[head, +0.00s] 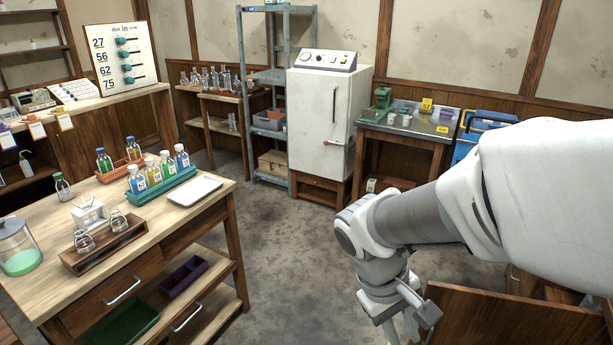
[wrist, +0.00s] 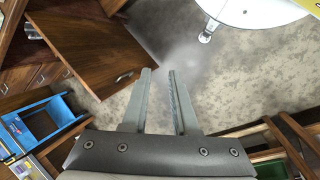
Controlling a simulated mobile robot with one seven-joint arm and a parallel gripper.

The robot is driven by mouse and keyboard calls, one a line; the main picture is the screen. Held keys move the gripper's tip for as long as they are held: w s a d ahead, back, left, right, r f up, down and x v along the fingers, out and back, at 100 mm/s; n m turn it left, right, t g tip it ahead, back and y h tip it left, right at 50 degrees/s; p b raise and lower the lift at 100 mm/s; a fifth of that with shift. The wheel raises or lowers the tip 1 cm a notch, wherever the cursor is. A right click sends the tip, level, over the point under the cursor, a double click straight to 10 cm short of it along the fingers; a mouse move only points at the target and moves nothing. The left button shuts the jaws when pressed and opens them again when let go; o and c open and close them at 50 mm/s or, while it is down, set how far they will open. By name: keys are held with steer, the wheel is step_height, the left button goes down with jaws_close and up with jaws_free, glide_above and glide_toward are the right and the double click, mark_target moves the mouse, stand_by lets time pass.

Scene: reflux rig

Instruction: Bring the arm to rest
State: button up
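My gripper (wrist: 160,100) shows in the wrist view with its two grey fingers apart and nothing between them. It hangs over bare grey floor, near a wooden cabinet door (wrist: 85,50) that stands out from its cabinet. In the head view my arm reaches in from the right and bends downward; the wrist is at the lower middle right, and the fingertips are cut off by the bottom edge.
A wooden bench (head: 150,235) with bottles, flasks and a white tray (head: 195,190) stands at left. A white cabinet (head: 325,120) and a side table (head: 400,128) stand at the back. A wooden panel (head: 480,315) is close beside my wrist. The middle floor (head: 285,240) is clear.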

steer(key=s+r+m+t+y+p, duration=0.1)
steer(key=s+r+m+t+y, duration=0.1)
steer(key=r, duration=0.5)
steer(key=s+a+r+m+t+y+p, duration=0.1)
steer(key=s+r+m+t+y+p, duration=0.1)
steer(key=r+t, duration=0.2)
step_height(320, 180, up, 4)
steer(key=shift+f, duration=0.1)
steer(key=shift+s, duration=0.1)
